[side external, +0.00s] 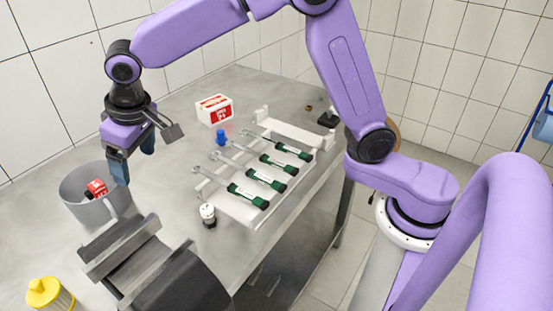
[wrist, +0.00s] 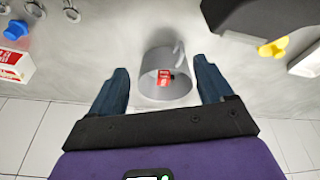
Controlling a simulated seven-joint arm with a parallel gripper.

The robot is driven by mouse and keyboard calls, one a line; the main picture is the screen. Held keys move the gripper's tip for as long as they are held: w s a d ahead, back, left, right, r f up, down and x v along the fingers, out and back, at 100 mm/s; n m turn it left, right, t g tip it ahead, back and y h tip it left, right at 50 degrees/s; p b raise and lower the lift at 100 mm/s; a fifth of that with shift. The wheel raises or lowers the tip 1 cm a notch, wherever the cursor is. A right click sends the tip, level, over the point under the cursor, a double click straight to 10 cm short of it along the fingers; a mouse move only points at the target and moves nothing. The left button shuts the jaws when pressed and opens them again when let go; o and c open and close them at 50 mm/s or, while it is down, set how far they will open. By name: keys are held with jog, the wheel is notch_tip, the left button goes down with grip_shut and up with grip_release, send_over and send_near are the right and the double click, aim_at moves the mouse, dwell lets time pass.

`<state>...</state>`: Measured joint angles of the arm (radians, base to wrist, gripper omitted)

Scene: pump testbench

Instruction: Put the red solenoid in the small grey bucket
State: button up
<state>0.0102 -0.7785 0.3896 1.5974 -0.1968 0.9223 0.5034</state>
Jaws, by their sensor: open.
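The small grey bucket (side external: 72,198) stands on the metal table at the left. The red solenoid (side external: 97,188) lies inside the bucket. In the wrist view the solenoid (wrist: 164,78) shows red with a dark part, within the bucket's rim (wrist: 147,66). My gripper (side external: 133,165) is above and beside the bucket, with its blue fingers pointing down. In the wrist view my gripper (wrist: 165,90) is open, its fingers apart on either side of the bucket in the picture, with nothing between them at its own height.
A white rack (side external: 262,215) holds several green-handled tools. A red-and-white box (side external: 214,110) and a blue cap (side external: 221,136) stand behind it. A white-topped part (side external: 208,212) stands near the rack.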

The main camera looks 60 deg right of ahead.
jog(key=s+d+f+n+g, duration=0.1)
jog(key=s+d+n, duration=0.3)
jog(key=s+d, duration=0.7)
jog(key=s+d+f+n+g, duration=0.2)
jog(key=s+d+n, duration=0.2)
jog(key=s+d, duration=0.7)
jog(key=s, duration=0.8)
jog(key=shift+s+d+f, duration=0.2)
jog(key=shift+s+d, duration=0.2)
